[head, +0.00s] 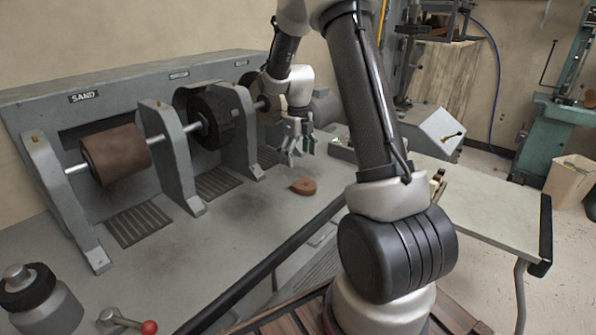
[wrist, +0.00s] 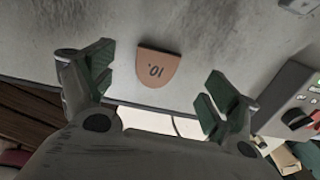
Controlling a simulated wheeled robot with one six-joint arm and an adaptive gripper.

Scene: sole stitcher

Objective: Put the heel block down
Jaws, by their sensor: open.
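The heel block (head: 304,186) is a small brown D-shaped piece lying flat on the grey machine bench. In the wrist view the heel block (wrist: 158,68) shows a tan face marked "10." and lies beyond and between my fingers, touching neither. My gripper (head: 297,150) is open and empty, above the bench and a little behind the block in the head view. In the wrist view its two green-padded fingers (wrist: 160,90) are spread wide apart.
A brown sanding drum (head: 116,154) and a black brush wheel (head: 212,120) sit on a shaft behind the bench. A red-knobbed lever (head: 149,327) stands at the front left. A control box with a dark knob (wrist: 298,118) is right of my gripper. Bare bench surrounds the block.

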